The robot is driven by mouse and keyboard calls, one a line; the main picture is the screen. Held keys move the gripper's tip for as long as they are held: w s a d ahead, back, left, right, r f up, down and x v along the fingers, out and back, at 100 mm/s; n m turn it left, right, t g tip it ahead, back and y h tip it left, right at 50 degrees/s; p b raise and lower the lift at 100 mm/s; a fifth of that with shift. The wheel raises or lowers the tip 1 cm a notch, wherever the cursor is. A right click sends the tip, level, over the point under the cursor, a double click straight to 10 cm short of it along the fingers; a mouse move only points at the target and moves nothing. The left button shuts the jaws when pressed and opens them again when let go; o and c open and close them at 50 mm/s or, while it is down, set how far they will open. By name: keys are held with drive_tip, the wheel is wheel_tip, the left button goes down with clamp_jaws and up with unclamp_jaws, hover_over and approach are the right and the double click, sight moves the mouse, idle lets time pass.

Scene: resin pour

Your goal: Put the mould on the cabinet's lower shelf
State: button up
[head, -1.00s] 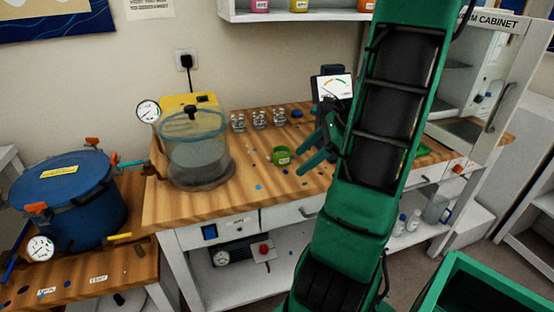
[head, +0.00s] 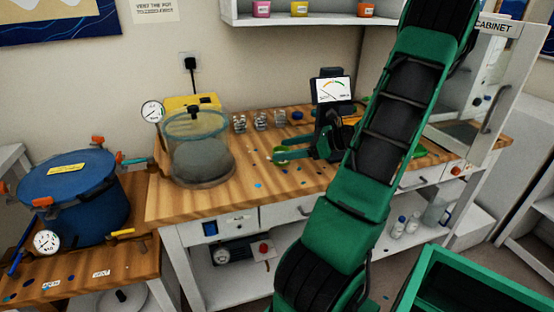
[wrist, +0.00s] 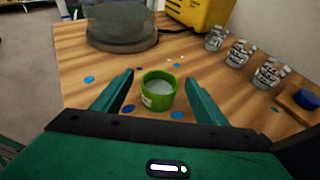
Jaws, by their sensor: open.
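The mould (wrist: 158,92), a small round green cup with a pale label and pale grey contents, stands upright on the wooden bench. My gripper (wrist: 160,78) is open, its two green fingers on either side of the mould with gaps showing between. In the head view my gripper (head: 277,148) reaches left low over the bench and partly hides the mould. The cabinet (head: 497,28) stands at the right end of the bench with its glazed door swung open. Its lower shelf (head: 458,133) shows partly behind my arm and looks clear there.
A clear vacuum chamber (head: 203,155) stands left of the mould, with a yellow pump box (head: 190,102) behind. Several small clear cups (wrist: 240,52) line the bench's back. A blue pot (head: 70,185) is far left.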

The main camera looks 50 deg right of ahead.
sight(271, 160)
drive_tip(key=shift+f+x, duration=0.2)
drive_tip(key=shift+x, duration=1.35)
drive_tip(key=shift+f+x, duration=0.15)
drive_tip(key=shift+x, duration=1.4)
drive_tip(key=shift+s+d, duration=0.1)
drive_tip(key=c, duration=1.2)
drive_tip(key=shift+r, duration=0.1)
drive_tip(key=shift+c, duration=0.2)
